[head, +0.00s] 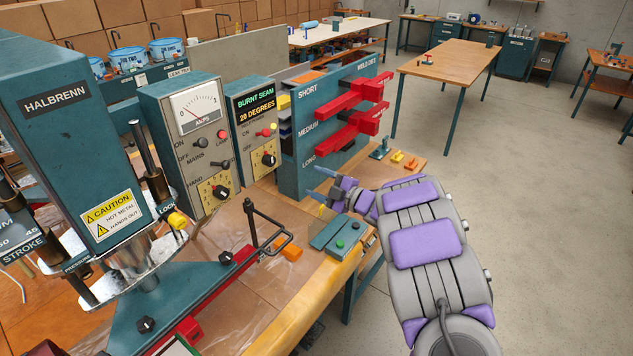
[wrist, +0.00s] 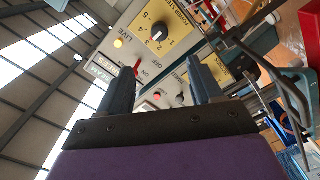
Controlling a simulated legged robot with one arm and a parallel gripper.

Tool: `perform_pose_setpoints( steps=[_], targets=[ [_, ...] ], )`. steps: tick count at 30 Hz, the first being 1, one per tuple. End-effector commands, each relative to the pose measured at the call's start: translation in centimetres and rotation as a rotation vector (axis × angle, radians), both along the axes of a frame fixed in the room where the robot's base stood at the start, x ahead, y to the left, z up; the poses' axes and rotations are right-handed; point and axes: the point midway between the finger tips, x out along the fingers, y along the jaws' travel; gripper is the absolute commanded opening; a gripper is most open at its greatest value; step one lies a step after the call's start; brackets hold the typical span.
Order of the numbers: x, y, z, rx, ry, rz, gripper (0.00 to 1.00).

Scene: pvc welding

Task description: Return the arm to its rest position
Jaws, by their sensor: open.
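My gripper (head: 321,184) is at the end of my grey and purple arm, which reaches in from the lower right in the head view. It is above the bench, in front of the teal rack marked SHORT, MEDIUM and LONG (head: 291,150). Its two dark fingers stand apart in the wrist view (wrist: 160,78), with nothing between them. Beyond the fingers the wrist view shows a tilted control panel (wrist: 130,42) with a black knob on a yellow dial (wrist: 160,32). The wrist and fingers appear clear of the bench top in the head view.
The HALBRENN welding machine (head: 60,118) fills the left. A meter box (head: 190,130) and a BURNT SEAM display box (head: 250,118) stand beside it. Floor at right is open.

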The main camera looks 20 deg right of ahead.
Motion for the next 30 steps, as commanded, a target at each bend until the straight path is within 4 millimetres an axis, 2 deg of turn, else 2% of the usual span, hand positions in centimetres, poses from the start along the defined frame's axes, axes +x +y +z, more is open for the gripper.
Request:
perform_pose_setpoints(
  steps=[8, 13, 17, 20, 23, 26, 30],
  targets=[
    [0.4, -0.4, 0.5, -0.019, 0.016, -0.038, 0.65],
    [1.5, -3.3, 2.5, -0.088, 0.1, -0.243, 0.65],
    [1.0, -6.3, 5.0, -0.116, 0.189, -0.462, 0.65],
    [-0.6, -8.5, 6.4, -0.11, 0.271, -0.628, 0.65],
    [-3.2, -10.1, 7.5, -0.08, 0.357, -0.782, 0.65],
    [-6.5, -10.8, 8.2, -0.035, 0.453, -0.921, 0.65],
    [-12.4, -10.7, 8.1, 0.05, 0.613, -1.088, 0.65]
  ],
)
